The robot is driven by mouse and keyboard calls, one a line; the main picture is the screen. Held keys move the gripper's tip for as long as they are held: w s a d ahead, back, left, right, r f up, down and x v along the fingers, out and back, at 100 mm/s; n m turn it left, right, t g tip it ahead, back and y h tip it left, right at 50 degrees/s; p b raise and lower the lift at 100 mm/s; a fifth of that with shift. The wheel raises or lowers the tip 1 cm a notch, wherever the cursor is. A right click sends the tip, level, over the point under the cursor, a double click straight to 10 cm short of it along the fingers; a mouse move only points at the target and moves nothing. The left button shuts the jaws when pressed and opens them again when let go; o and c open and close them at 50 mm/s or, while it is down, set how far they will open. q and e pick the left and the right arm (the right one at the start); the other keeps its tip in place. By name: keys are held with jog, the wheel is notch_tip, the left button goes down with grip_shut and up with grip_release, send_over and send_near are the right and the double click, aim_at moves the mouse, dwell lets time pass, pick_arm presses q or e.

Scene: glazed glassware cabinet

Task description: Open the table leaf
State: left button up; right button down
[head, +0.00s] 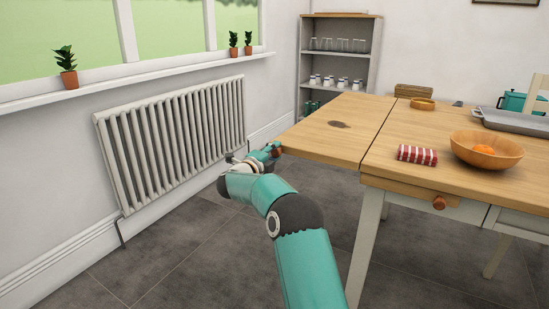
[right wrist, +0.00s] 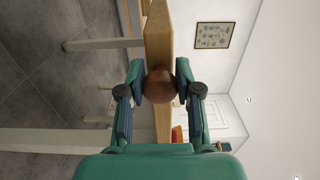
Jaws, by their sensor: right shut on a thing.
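The table leaf (head: 325,134) is a light wooden panel at the left end of the table (head: 395,168). It stands out to the left, roughly level with the top, with a seam between them; a small tilt I cannot rule out. My right gripper (head: 272,151) is at the leaf's outer end. In the right wrist view its fingers (right wrist: 160,70) are shut around a round brown knob (right wrist: 159,87) on the edge of the leaf (right wrist: 158,40). In the head view the gripper mostly hides this knob. My left gripper is not in view.
A striped red cloth (head: 417,154) and a wooden bowl (head: 488,155) with an orange fruit stand near the seam. A grey tray (head: 515,123) lies farther back. A radiator (head: 172,140) is on the left wall. A glassware shelf (head: 340,55) stands behind. Floor beneath the leaf is clear.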

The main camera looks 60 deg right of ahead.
jog(key=shift+s+r, duration=0.1)
jog(key=shift+r, duration=0.3)
jog(key=c, duration=0.8)
grip_release()
jog(key=shift+f, duration=0.1)
jog(key=shift+a+f, duration=0.1)
jog(key=shift+a, duration=0.5)
jog(key=a, duration=1)
jog(key=shift+a, duration=0.4)
